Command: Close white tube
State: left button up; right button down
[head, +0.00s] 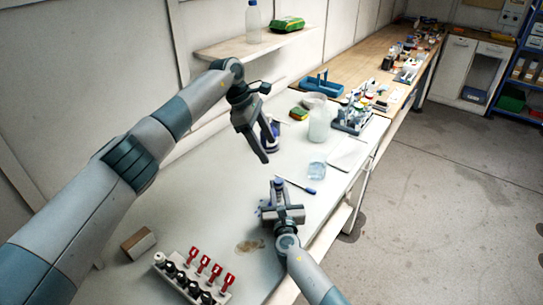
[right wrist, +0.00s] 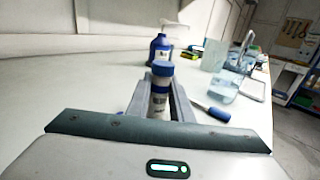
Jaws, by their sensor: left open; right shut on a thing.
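The white tube (right wrist: 159,101) stands between the fingers of my right gripper in the right wrist view, with a blue cap (right wrist: 162,69) at its top. Whether the cap is fully seated I cannot tell. My right gripper (head: 279,186) is shut on the tube, low over the white table; in the head view the tube is mostly hidden by the gripper. My left gripper (head: 267,148) is open and empty, higher up and farther back, apart from the tube.
A blue bottle (right wrist: 160,48) stands behind the tube. A beaker (head: 317,169) and a blue-handled tool (head: 309,190) are to its right. A rack with red-topped and black-topped items (head: 196,277) and a small brown block (head: 138,243) are at the front left. The left table middle is clear.

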pick_arm(q)
jog(key=shift+v, duration=1.95)
pick_arm(e)
jog(key=c, duration=1.5)
grip_release()
jog(key=shift+s, duration=0.1)
jog(key=shift+s+d, duration=0.1)
jog(key=shift+s, duration=0.45)
pick_arm(q)
jog(key=shift+f, duration=0.15)
pick_arm(e)
jog(key=s, duration=0.5)
jog(key=s+d, duration=0.1)
jog(key=s, duration=0.4)
jog(key=s+d, duration=0.1)
jog(key=s, duration=0.5)
jog(key=shift+f, duration=0.1)
